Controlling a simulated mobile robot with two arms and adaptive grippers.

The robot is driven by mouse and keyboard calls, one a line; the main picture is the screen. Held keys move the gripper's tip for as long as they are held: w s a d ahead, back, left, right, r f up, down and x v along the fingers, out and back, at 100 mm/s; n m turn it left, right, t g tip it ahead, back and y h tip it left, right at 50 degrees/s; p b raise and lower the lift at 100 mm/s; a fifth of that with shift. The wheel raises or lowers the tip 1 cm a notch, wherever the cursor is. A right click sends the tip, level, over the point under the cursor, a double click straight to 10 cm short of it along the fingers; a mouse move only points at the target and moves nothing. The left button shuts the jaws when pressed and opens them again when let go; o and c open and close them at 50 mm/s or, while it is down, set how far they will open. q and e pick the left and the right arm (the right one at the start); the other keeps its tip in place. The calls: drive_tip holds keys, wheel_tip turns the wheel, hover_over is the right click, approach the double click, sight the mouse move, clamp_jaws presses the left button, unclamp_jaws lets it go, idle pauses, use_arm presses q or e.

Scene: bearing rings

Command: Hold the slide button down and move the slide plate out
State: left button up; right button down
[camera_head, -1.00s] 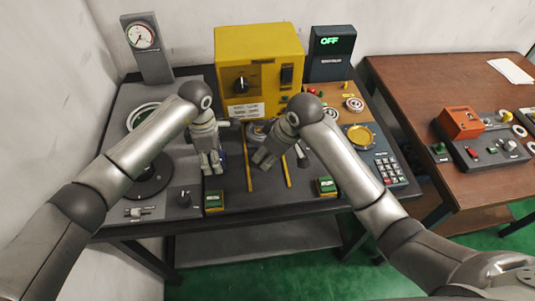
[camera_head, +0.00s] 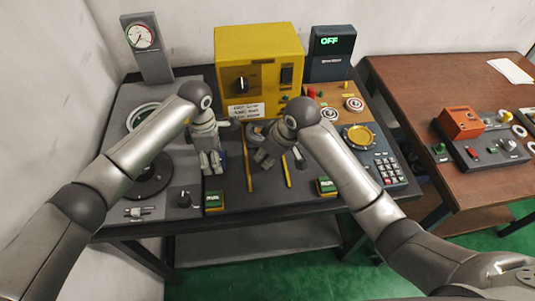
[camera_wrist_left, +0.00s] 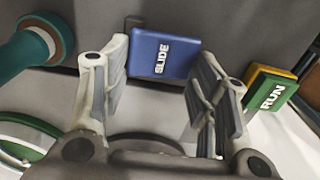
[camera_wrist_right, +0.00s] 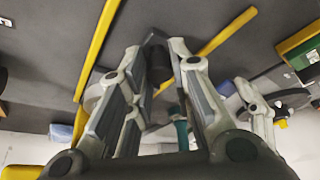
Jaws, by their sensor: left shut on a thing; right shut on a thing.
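The blue slide button (camera_wrist_left: 160,55), lettered SLIDE, lies between the two fingers of my left gripper (camera_wrist_left: 163,85) in the left wrist view. In the head view my left gripper (camera_head: 211,170) points down left of the yellow rails and mostly hides the button. My right gripper (camera_head: 263,163) is down between the rails, in front of the yellow machine. In the right wrist view its fingers (camera_wrist_right: 158,65) close on a dark upright grip (camera_wrist_right: 158,58), apparently the slide plate's. A grey rounded part (camera_head: 256,130) shows behind this gripper; most of the plate is hidden.
Yellow rails (camera_head: 249,172) run toward the front edge. Green RUN buttons (camera_head: 214,201) stand at both front sides. Clear dark tabletop lies in front of my right gripper.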

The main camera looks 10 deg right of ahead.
use_arm(q)
drive_tip(key=shift+s+f, duration=0.15)
drive_tip(key=shift+a, duration=0.1)
use_arm(e)
drive_tip(key=s, duration=1.5)
drive_tip(key=shift+s, duration=0.1)
drive_tip(key=c, duration=1.3)
unclamp_jaws()
drive_tip(key=shift+r, duration=0.1)
drive_tip(key=v, duration=1.1)
drive_tip(key=shift+d+r, duration=0.2)
drive_tip(key=shift+r, duration=0.1)
